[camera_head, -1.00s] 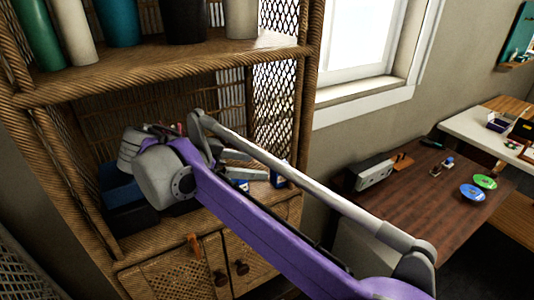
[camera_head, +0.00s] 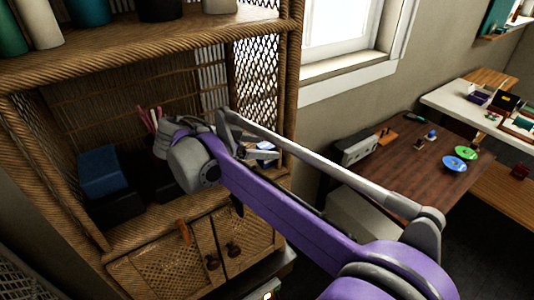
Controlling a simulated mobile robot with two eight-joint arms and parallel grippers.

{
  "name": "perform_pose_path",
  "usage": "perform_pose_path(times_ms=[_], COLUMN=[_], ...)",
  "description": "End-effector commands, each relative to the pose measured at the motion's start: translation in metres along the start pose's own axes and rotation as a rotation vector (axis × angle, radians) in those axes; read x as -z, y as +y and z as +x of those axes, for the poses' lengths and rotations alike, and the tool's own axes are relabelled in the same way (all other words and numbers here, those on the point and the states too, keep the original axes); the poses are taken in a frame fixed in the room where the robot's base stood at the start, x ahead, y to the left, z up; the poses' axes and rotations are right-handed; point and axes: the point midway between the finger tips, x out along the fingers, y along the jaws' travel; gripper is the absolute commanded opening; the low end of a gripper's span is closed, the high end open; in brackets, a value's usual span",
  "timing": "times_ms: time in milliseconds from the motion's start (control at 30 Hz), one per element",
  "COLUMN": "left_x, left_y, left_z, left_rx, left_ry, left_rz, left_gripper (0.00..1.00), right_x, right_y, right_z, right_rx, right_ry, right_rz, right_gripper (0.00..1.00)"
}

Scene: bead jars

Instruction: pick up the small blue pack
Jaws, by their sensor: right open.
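A small blue and white item (camera_head: 266,146), which looks like the small blue pack, is on the right side of the wicker cabinet's lower shelf (camera_head: 150,218). It is partly hidden by my right gripper. My right gripper (camera_head: 259,154) is at the end of the purple and grey arm, inside the shelf opening. Its fingers are open and close beside the blue item; I cannot tell whether they touch it. My left gripper is not in view.
A blue box (camera_head: 100,172) on dark boxes stands at the left of the same shelf. Pink sticks (camera_head: 148,117) rise behind my wrist. The upper shelf (camera_head: 150,57) holds several cylinders. A brown table (camera_head: 400,175) stands at the right.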

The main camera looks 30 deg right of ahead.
Motion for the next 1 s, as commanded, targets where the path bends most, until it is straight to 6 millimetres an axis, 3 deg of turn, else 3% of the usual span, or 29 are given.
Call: perform_pose_path(times_ms=[300,767,1000], left_x=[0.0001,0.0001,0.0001], left_y=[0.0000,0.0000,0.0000], left_z=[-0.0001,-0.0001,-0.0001], left_rx=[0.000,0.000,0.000], left_ry=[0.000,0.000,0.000], left_rz=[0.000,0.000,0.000], left_gripper=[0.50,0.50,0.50], right_x=[-0.0002,-0.0002,-0.0001], right_y=[0.0001,0.0001,0.0001], right_z=[0.0081,0.0078,0.0077], right_rx=[0.001,0.001,0.001], right_ry=[0.000,0.000,0.000], right_rz=[0.000,0.000,0.000], right_gripper=[0.82,0.01,0.00])
